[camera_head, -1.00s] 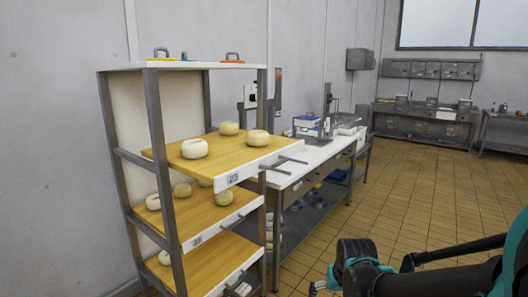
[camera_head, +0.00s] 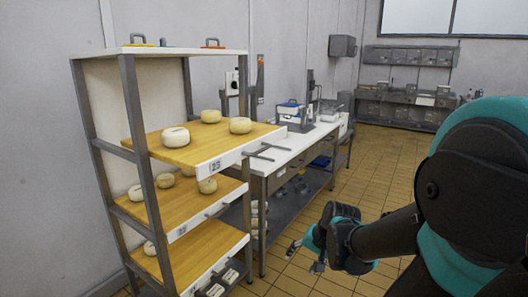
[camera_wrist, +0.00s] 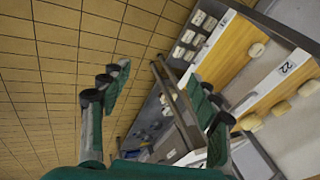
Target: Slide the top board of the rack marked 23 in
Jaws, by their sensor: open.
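The rack (camera_head: 130,112) stands at the left in the head view. Its top board (camera_head: 236,151) bears the mark 23 and juts out of the front, farther than the board below. Several pale round cheeses (camera_head: 175,136) sit on it, and a grey bar handle (camera_head: 268,150) is on its front edge. My gripper (camera_head: 306,257) is low in front of the rack and to its right, empty and apart from the boards. In the wrist view my gripper (camera_wrist: 155,95) shows its fingers spread wide, and a board marked 22 (camera_wrist: 285,70) is at the right.
The middle board (camera_head: 205,222) and lower board (camera_head: 215,265) also sit in the rack. A white-topped workbench (camera_head: 300,150) with equipment stands just behind and right of it. Tiled floor (camera_head: 375,180) is open right of the bench.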

